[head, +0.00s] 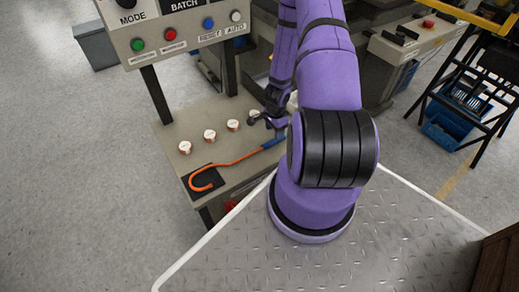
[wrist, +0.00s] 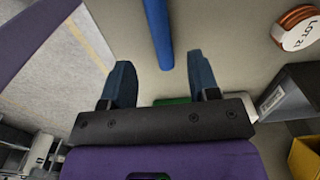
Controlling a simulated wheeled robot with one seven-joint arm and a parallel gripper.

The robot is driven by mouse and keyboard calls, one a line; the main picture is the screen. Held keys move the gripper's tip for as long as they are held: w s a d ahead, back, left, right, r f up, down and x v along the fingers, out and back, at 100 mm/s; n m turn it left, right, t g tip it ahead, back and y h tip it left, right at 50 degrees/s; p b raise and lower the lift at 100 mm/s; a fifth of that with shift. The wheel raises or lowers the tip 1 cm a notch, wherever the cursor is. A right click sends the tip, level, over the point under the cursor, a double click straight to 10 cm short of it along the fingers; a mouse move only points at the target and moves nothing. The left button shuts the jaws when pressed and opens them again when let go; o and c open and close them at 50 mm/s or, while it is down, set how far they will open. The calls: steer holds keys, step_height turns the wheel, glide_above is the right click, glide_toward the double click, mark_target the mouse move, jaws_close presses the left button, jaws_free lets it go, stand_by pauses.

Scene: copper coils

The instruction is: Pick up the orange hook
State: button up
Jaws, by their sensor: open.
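The orange hook (head: 225,166) lies on the beige table in the head view. Its curved end rests on a dark square pad at the left, and its blue handle (head: 273,142) points right toward my arm. In the wrist view the blue handle (wrist: 158,35) runs down from the top edge, between the lines of my two fingers. My gripper (wrist: 160,72) is open and empty, with the fingers apart on either side of the handle's line. The handle's near end stops close to the fingertips. In the head view my gripper (head: 270,118) is small and partly hidden by my arm.
Several copper coils with white labels (head: 209,135) stand in a row behind the hook. One labelled coil (wrist: 297,28) shows at the wrist view's upper right. A button panel (head: 175,35) rises behind the table (head: 182,112). A grey box (wrist: 290,92) and yellow bin (wrist: 305,155) are at right.

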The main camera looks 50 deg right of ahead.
mark_target(274, 140)
steer(key=shift+f, duration=3.35)
steer(key=c, duration=1)
